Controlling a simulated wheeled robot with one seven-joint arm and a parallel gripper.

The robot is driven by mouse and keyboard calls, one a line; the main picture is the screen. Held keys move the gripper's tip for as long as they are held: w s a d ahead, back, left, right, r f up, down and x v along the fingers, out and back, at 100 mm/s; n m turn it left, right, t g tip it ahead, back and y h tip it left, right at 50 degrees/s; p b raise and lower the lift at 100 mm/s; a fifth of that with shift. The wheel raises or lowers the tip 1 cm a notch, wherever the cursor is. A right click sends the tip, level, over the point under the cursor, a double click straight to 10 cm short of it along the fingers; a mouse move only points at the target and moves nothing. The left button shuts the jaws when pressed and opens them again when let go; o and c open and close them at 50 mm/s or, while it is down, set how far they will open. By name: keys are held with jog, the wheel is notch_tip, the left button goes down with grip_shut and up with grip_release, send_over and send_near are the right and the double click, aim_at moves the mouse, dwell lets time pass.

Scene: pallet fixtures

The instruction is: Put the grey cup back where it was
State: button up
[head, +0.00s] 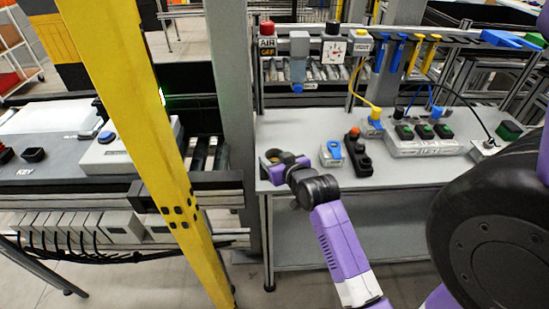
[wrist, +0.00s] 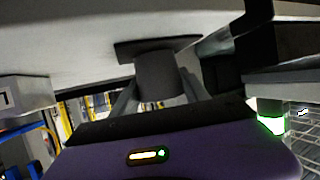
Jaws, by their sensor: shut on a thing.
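The grey cup (head: 272,155) is at the left front corner of the grey table in the head view, its round opening facing up. It is partly hidden by my gripper (head: 280,164), which reaches it from the front. In the wrist view, which looks upside down, the dark grey cup (wrist: 160,76) stands between my two fingers, and my gripper (wrist: 160,95) is shut on it. A flat dark square plate (wrist: 130,47) shows at the cup's lower end, against the pale table surface. I cannot tell whether the cup touches the plate or is just above it.
On the grey table (head: 300,135), a blue-and-white device (head: 332,152) and a black control box with a red button (head: 357,152) stand right of the cup. A grey multi-button box (head: 425,138) is farther right. A yellow post (head: 150,120) and a grey upright (head: 232,110) stand left.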

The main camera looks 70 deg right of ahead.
jog(key=shift+f, duration=0.1)
jog(key=o, duration=1.5)
jog(key=shift+c, duration=0.2)
jog(key=shift+a, duration=0.1)
jog(key=b+v, duration=0.1)
jog(key=v, duration=1.1)
jog(key=w+a+f+n+t+y, duration=0.1)
jog(key=a+f+n+t+y, duration=0.1)
jog(key=a, duration=0.7)
jog(key=s+a+r+n+t+y, duration=0.1)
jog(key=s+a+n+y, duration=0.2)
jog(key=a, duration=0.8)
jog(key=s+a+r+n+t+y, duration=0.1)
jog(key=s+a+n+t+y, duration=0.1)
jog(key=s+a+n+y, duration=0.2)
jog(key=s+a, duration=0.3)
jog(key=a, duration=0.4)
jog(key=shift+y, duration=0.3)
jog(key=shift+s+r, duration=0.1)
